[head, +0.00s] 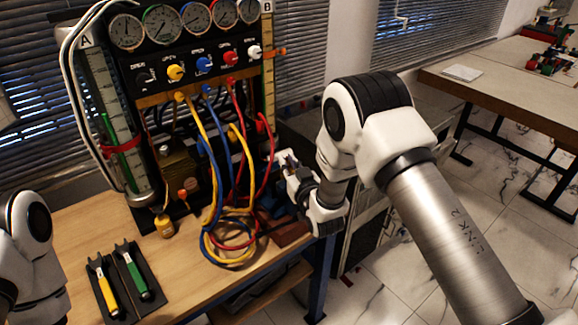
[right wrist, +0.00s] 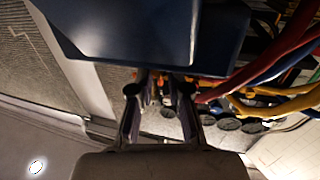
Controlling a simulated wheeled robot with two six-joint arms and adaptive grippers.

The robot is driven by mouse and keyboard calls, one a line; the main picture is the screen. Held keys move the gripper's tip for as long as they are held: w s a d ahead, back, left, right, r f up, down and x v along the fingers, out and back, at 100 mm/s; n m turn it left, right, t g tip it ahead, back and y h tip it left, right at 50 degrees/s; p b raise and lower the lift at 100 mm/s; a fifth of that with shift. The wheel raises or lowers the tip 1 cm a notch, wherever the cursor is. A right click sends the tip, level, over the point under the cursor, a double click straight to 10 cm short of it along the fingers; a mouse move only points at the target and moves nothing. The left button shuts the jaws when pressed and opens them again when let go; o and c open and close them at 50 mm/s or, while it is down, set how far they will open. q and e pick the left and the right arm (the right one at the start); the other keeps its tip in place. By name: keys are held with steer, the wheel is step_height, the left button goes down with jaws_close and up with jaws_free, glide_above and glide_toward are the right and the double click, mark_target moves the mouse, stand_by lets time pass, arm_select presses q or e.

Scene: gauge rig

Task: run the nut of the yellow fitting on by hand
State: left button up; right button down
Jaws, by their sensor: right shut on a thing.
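My right gripper (head: 284,160) reaches in at the right side of the gauge rig (head: 205,55), beside the hoses. In the right wrist view its fingers (right wrist: 160,88) are close together, shut on a small part. The fingers mostly hide that part, and I cannot make out its colour or shape. A yellow hose (head: 196,125) hangs from below the valve panel and also shows in the right wrist view (right wrist: 275,108). I cannot clearly make out the yellow fitting and its nut. Of my left arm only a link shows; its gripper is out of view.
A dark blue block (right wrist: 130,30) lies close above my right fingers in the wrist view. Red (head: 238,115) and blue (head: 222,125) hoses loop down to the bench. A yellow-handled (head: 105,292) and a green-handled (head: 134,275) tool lie on dark trays at the front left.

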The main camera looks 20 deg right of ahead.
steer(key=shift+h, duration=0.3)
stand_by(0.7)
steer(key=c, duration=1.1)
jaws_free()
steer(key=s, duration=1.2)
steer(key=shift+d, duration=0.15)
